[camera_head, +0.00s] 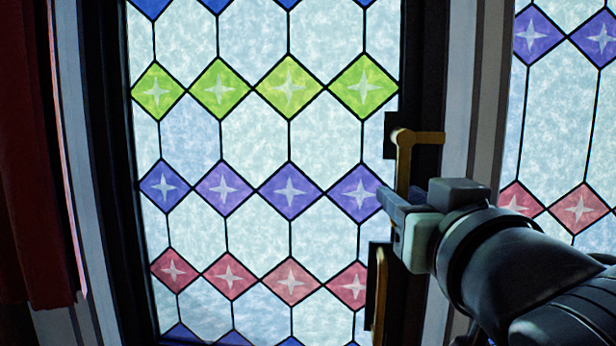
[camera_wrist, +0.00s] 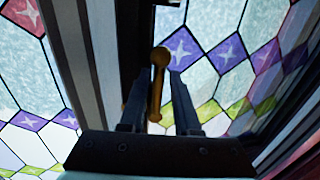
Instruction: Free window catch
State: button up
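The brass window catch (camera_head: 404,165) is on the dark frame at the right edge of the stained-glass window (camera_head: 251,140). Its handle hangs downward from a short horizontal arm at its top. My gripper (camera_head: 390,203) is at the lower end of this handle and hides part of it. In the wrist view, the catch (camera_wrist: 157,85) stands between the two fingers of my gripper (camera_wrist: 158,88). The fingers are apart, with gaps visible beside the brass, so it is open around the handle. Whether either finger touches it is unclear.
A second brass fitting (camera_head: 379,295) is on the frame just below my gripper. A pale post (camera_head: 482,110) and another stained-glass pane (camera_head: 562,110) are to the right. A red curtain (camera_head: 35,170) hangs at the far left.

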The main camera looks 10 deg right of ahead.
jog(key=shift+w+d, duration=0.2)
jog(key=shift+w, duration=0.5)
grip_shut()
dwell(1.0)
